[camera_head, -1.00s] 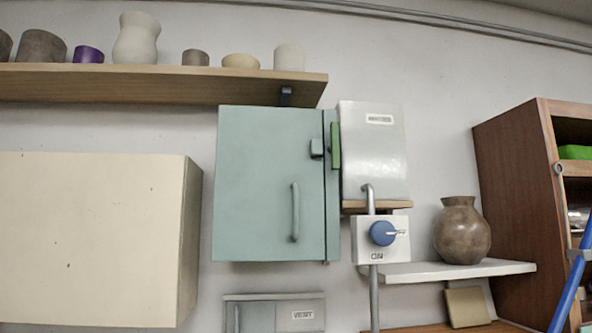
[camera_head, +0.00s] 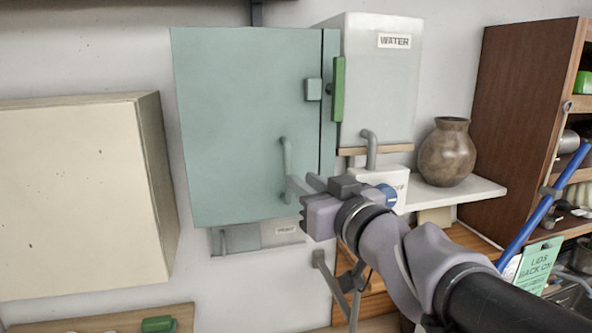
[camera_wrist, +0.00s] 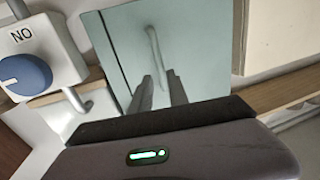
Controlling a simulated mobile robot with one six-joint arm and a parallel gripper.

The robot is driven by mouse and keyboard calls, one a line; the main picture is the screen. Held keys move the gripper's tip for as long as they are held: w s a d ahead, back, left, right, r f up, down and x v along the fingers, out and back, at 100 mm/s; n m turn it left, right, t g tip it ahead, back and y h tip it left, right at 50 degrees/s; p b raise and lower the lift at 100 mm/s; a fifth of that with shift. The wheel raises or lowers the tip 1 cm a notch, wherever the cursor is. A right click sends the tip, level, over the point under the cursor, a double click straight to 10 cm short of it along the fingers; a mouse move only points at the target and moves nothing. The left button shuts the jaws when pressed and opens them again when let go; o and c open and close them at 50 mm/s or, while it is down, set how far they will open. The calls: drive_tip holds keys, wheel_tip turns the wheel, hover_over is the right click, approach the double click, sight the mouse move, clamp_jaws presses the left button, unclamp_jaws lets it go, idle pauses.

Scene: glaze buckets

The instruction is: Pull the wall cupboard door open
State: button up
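The wall cupboard (camera_head: 245,120) is teal, and its door looks shut against the frame strip at right. An upright bar handle (camera_head: 286,158) is on the door's lower right. Above it are a small grey block (camera_head: 313,90) and an upright green bar (camera_head: 338,90) by the door's edge. My gripper (camera_head: 299,187) is at the handle's lower end. In the wrist view the two fingers (camera_wrist: 161,92) are apart, with a gap between them. The handle (camera_wrist: 156,50) runs up from just beyond that gap there; I cannot tell whether the fingers touch it.
A grey WATER box (camera_head: 380,85) and a switch with a blue knob (camera_head: 384,194) are close right of the cupboard. A brown vase (camera_head: 447,152) stands on a white shelf (camera_head: 460,192). A cream cupboard (camera_head: 80,190) is at left. A blue pole (camera_head: 540,210) leans at right.

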sight(289, 171)
drive_tip(key=x, duration=0.7)
drive_tip(key=shift+w+a, duration=0.2)
drive_tip(key=shift+w, duration=0.15)
drive_tip(key=shift+s+r, duration=0.1)
drive_tip(key=shift+c, duration=0.4)
clamp_jaws()
idle(0.5)
